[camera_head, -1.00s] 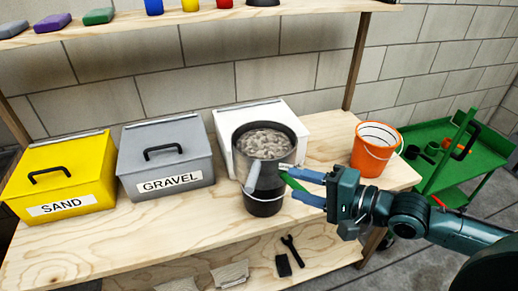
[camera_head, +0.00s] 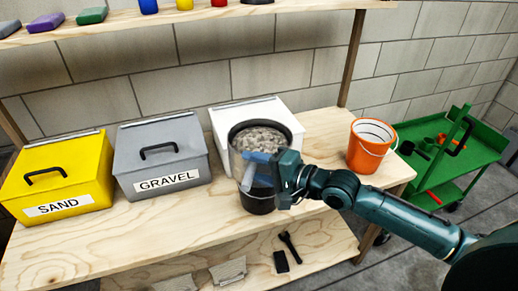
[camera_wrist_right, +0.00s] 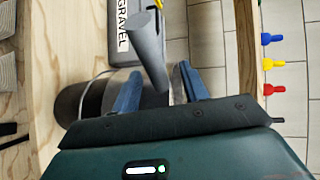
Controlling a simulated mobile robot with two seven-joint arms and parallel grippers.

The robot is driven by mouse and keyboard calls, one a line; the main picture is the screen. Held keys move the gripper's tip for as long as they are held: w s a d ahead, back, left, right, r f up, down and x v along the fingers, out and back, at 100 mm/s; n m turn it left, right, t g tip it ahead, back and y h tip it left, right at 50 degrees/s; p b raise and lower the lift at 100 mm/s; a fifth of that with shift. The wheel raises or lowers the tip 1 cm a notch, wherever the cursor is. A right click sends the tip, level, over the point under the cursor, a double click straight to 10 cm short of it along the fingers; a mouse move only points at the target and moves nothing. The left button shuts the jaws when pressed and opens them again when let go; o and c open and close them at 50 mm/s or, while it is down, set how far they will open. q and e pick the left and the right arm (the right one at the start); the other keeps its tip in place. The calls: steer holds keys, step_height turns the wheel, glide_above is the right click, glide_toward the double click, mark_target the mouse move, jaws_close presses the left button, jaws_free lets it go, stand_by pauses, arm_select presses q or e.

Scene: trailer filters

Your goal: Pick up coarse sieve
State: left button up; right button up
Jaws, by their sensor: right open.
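A dark round container (camera_head: 258,200) stands on the bench with grey stones (camera_head: 260,137) at its top. A grey bar like a handle (camera_head: 247,178) slants up at its front. I take this to be the coarse sieve's handle, but the sieve's mesh does not show. My right gripper (camera_head: 256,168) is open in front of the container. In the right wrist view the grey handle (camera_wrist_right: 149,52) lies between the two blue fingers, and I cannot tell whether they touch it. The dark container (camera_wrist_right: 95,100) is partly hidden there. My left gripper is not in view.
A yellow SAND box (camera_head: 62,180), a grey GRAVEL box (camera_head: 160,160) and a white box (camera_head: 220,125) stand to the left and behind. An orange bucket (camera_head: 367,150) is to the right. A green cart (camera_head: 470,150) stands beyond it. The bench front left is clear.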

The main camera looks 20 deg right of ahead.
steer(key=shift+w+a+f, duration=0.1)
steer(key=shift+w+a, duration=0.3)
steer(key=shift+w, duration=0.05)
steer(key=shift+c, duration=0.5)
jaws_close()
